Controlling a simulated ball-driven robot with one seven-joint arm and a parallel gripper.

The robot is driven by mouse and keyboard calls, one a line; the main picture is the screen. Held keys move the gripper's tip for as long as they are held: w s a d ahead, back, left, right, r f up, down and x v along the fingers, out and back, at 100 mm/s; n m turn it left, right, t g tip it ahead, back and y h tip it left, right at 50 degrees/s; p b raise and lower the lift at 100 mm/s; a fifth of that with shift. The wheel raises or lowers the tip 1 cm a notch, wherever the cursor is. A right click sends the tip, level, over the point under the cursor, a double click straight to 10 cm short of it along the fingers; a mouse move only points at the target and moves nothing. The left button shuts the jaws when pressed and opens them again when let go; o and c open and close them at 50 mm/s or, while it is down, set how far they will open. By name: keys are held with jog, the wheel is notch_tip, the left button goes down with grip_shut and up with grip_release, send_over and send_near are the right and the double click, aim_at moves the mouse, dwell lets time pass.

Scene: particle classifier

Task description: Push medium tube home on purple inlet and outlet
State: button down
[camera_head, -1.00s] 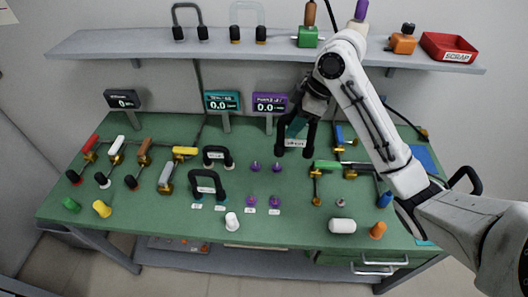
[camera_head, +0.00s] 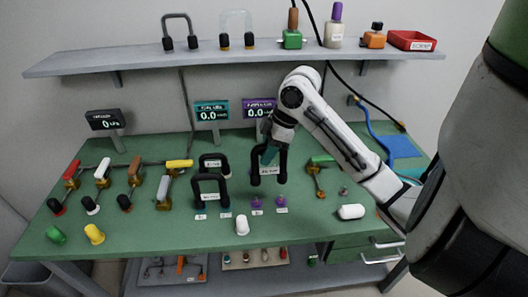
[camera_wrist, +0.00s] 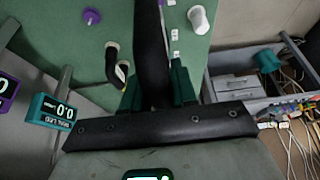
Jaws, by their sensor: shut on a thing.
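My gripper (camera_head: 270,155) is shut on a black U-shaped tube (camera_head: 255,166) with a white label, held upright with its legs down. The tube is above or at the back of the purple fittings; I cannot tell whether its ends touch any. Two front purple fittings (camera_head: 257,202) and (camera_head: 281,201) show on the green bench. In the wrist view, a black tube length (camera_wrist: 151,40) runs between the green fingers (camera_wrist: 156,85), and a purple fitting (camera_wrist: 92,17) shows to the left.
Two other black U tubes (camera_head: 202,178) and (camera_head: 203,167) stand just left. A white cap (camera_head: 242,225) stands in front and a white cylinder (camera_head: 351,212) lies right. Teal (camera_head: 211,111) and purple (camera_head: 259,107) displays stand behind. Coloured valve handles (camera_head: 102,170) line the left.

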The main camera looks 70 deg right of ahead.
jog(key=shift+f+b, duration=2.55)
jog(key=shift+f, duration=0.35)
jog(key=shift+f+b, duration=1.4)
jog(key=shift+f, duration=0.4)
jog(key=c, duration=0.8)
grip_release()
jog(key=shift+s+r, duration=0.1)
jog(key=p+v, duration=0.2)
jog(key=v, duration=0.8)
jog(key=shift+s+d+r, duration=0.1)
jog(key=shift+s+r, duration=0.05)
jog(key=shift+r, duration=0.15)
